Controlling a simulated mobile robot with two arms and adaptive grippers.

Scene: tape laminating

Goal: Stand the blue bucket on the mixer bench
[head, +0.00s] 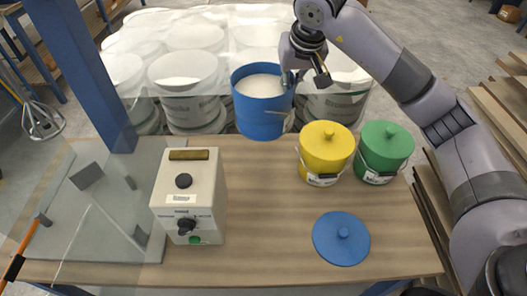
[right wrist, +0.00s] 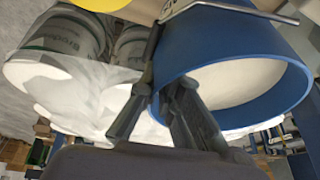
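The blue bucket (head: 262,122), open and filled with something white, is upright at the far edge of the wooden bench (head: 270,215). It looks held up there, though the gap beneath it cannot be judged. My right gripper (head: 295,78) is at the bucket's right rim. In the right wrist view, my right gripper (right wrist: 165,105) has one finger inside and one outside the wall of the blue bucket (right wrist: 262,50), pinching the rim. The bucket's blue lid (head: 341,238) lies on the bench front. My left gripper is not in view.
A yellow bucket (head: 326,150) and a green bucket (head: 384,150) stand lidded at the bench's right. A white control box (head: 188,195) and a glass panel (head: 100,205) are at left. Wrapped white buckets (head: 190,85) stand behind. The bench middle is clear.

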